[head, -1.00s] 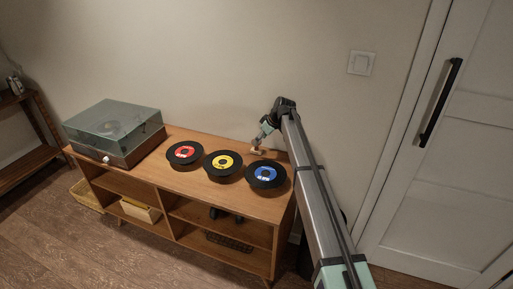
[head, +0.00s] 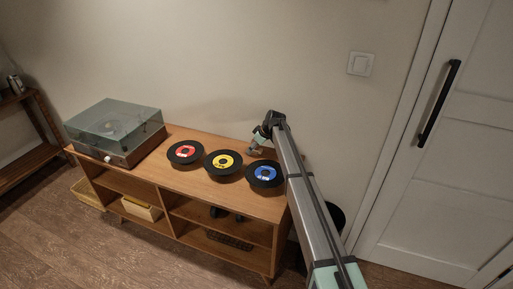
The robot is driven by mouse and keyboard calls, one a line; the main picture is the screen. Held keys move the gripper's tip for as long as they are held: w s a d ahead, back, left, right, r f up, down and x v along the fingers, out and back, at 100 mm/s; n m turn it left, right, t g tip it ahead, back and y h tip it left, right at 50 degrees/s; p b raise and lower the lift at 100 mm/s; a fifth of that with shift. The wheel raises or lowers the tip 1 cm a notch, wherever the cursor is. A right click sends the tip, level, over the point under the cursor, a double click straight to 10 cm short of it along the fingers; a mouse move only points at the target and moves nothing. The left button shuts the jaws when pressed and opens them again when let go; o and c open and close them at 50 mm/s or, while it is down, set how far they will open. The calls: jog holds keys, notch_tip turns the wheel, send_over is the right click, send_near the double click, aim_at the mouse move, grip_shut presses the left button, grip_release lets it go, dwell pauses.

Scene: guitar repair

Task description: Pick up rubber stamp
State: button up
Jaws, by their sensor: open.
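My gripper (head: 252,151) is small in the head view, at the back right of the wooden cabinet top, just behind the blue-labelled record. It points down and is low over the wood; its jaws are open. I cannot make out the rubber stamp for certain. A tiny pale patch shows at the fingertips, too small to tell from the gripper itself. The gripper and wrist may hide part of that spot.
Records with red (head: 185,152), yellow (head: 223,162) and blue (head: 265,174) labels lie in a row on the cabinet (head: 200,189). A turntable with a clear lid (head: 113,129) stands at the left. The wall (head: 200,60) is close behind.

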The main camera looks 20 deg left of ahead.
jog(key=c, duration=1.1)
jog(key=shift+c, duration=0.2)
jog(key=shift+r, duration=0.15)
notch_tip(320, 180, up, 20)
jog(key=b, duration=0.2)
jog(key=shift+o, duration=0.8)
jog(key=shift+c, duration=0.2)
